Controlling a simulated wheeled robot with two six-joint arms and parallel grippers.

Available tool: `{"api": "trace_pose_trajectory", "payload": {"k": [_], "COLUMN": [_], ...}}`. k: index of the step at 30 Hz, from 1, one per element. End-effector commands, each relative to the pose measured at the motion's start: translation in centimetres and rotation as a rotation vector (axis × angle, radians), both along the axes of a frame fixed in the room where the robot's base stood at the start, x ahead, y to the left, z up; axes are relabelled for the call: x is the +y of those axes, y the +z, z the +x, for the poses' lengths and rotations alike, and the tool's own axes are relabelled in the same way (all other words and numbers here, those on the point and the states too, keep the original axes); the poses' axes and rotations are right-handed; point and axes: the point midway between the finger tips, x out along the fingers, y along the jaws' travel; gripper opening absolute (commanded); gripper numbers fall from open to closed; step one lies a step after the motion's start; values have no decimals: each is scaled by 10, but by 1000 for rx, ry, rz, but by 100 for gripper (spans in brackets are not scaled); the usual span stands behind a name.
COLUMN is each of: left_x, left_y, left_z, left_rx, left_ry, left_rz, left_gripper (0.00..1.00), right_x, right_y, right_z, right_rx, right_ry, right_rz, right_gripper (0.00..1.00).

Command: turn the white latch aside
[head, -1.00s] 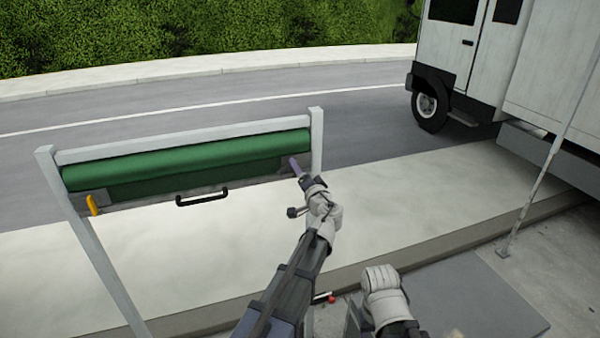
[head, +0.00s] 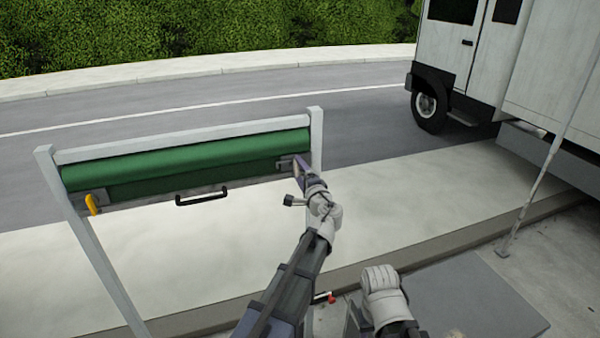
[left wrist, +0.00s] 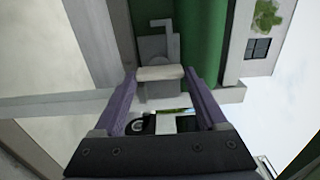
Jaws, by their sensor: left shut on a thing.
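The white latch (left wrist: 160,73) shows in the left wrist view as a short pale bar between my purple fingers, in front of a grey bracket (left wrist: 155,45). My left gripper (left wrist: 162,78) is shut on it. In the head view my left gripper (head: 300,165) is at the right end of the green roll (head: 185,165), beside the right post, and hides the latch there. A yellow latch (head: 92,204) hangs at the roll's left end, upright and slightly tilted. My right gripper is not in view; only part of that arm shows.
A white frame (head: 180,140) with two posts carries the roll. A black handle (head: 202,197) is on the lower bar's middle. A white truck (head: 470,60) stands at the back right. Pale pavement (head: 420,210) is clear right of the frame.

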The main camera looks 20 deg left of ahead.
Motion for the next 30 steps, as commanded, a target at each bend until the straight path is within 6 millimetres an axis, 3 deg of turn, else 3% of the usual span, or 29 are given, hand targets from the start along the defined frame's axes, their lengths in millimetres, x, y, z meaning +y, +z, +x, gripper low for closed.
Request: {"api": "trace_pose_trajectory", "payload": {"k": [13,14,20,30], "left_x": [0,0,0,-4], "left_y": [-1,-1,0,0], "left_z": [0,0,0,-7], "left_rx": [8,8,7,6], "left_ry": [-1,-1,-1,-1], "left_rz": [9,9,9,8], "left_gripper": [19,76,99,100], "right_x": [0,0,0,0], "right_y": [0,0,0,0], "right_z": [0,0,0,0], "right_rx": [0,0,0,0], "right_ry": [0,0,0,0], "right_rz": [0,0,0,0], "right_gripper": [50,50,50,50]}}
